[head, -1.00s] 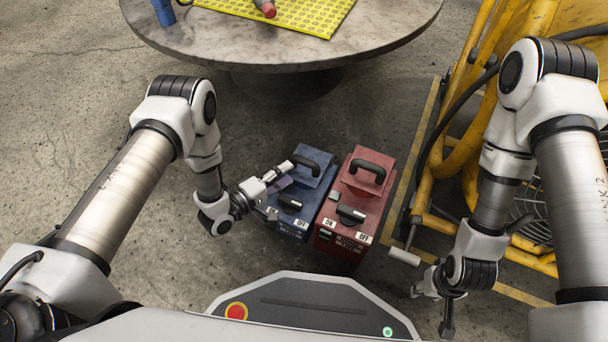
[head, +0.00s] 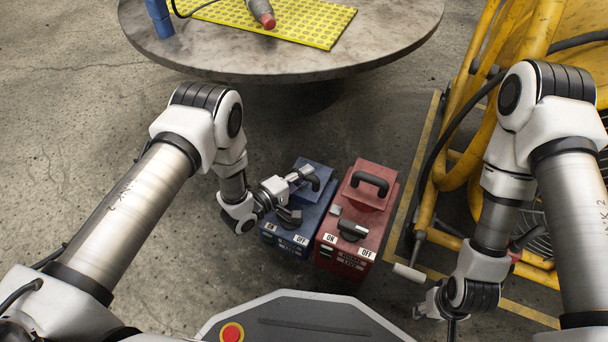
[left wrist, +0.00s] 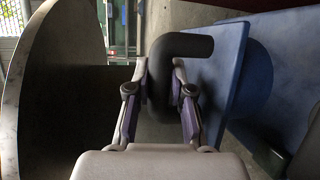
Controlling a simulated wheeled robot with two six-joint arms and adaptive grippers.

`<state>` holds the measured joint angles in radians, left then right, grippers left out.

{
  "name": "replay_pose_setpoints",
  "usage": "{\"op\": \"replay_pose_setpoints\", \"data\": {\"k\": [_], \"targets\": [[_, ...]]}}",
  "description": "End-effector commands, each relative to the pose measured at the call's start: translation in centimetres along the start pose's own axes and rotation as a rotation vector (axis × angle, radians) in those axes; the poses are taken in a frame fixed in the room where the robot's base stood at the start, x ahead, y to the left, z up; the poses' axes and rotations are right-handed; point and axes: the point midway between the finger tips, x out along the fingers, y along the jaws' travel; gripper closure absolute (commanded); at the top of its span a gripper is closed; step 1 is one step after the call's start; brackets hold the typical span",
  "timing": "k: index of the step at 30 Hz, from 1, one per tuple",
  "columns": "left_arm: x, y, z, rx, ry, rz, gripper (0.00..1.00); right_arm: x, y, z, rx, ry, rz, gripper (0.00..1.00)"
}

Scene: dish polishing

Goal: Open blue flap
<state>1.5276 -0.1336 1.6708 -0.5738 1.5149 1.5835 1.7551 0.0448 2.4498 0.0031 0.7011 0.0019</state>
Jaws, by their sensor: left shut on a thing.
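The blue box (head: 290,244) stands on the floor, with a blue flap (head: 325,168) on its far top part. My left gripper (head: 309,176) is shut on the black handle of that flap. In the left wrist view the fingers (left wrist: 160,92) lie on both sides of the black handle (left wrist: 185,45), and the blue flap (left wrist: 232,62) is behind it. How far the flap is raised I cannot tell. My arm partly covers the blue box's front knob. My right gripper (head: 440,312) is low at the right, away from both boxes; its fingers are unclear.
A red box (head: 345,257) with its own black handle and knob stands close to the right of the blue one. A yellow metal frame (head: 440,160) is further right. A round table (head: 290,55) with a yellow mat (head: 335,28) is beyond. Floor at the left is clear.

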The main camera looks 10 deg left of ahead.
Motion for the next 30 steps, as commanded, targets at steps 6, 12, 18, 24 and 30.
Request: {"op": "replay_pose_setpoints", "data": {"k": [6, 12, 18, 24, 30], "targets": [[0.0, 0.5, 0.0, -0.007, 0.000, -0.020, 1.00, -0.7, 0.0, 0.0, -0.001, -0.001, 0.000, 0.60], [0.3, 1.7, -0.1, -0.038, 0.002, -0.094, 1.00, -2.8, -0.1, 0.1, -0.004, -0.004, 0.000, 0.60], [0.9, 3.1, -0.4, -0.089, 0.006, -0.218, 1.00, -5.4, -0.1, 0.2, -0.010, -0.007, -0.001, 0.60], [1.9, 3.9, -0.7, -0.144, 0.009, -0.348, 1.00, -7.1, -0.1, 0.2, -0.009, -0.007, -0.001, 0.60], [2.8, 4.5, -1.1, -0.143, 0.008, -0.341, 1.00, -7.8, -0.1, 0.2, -0.009, -0.007, -0.001, 0.60]]}}
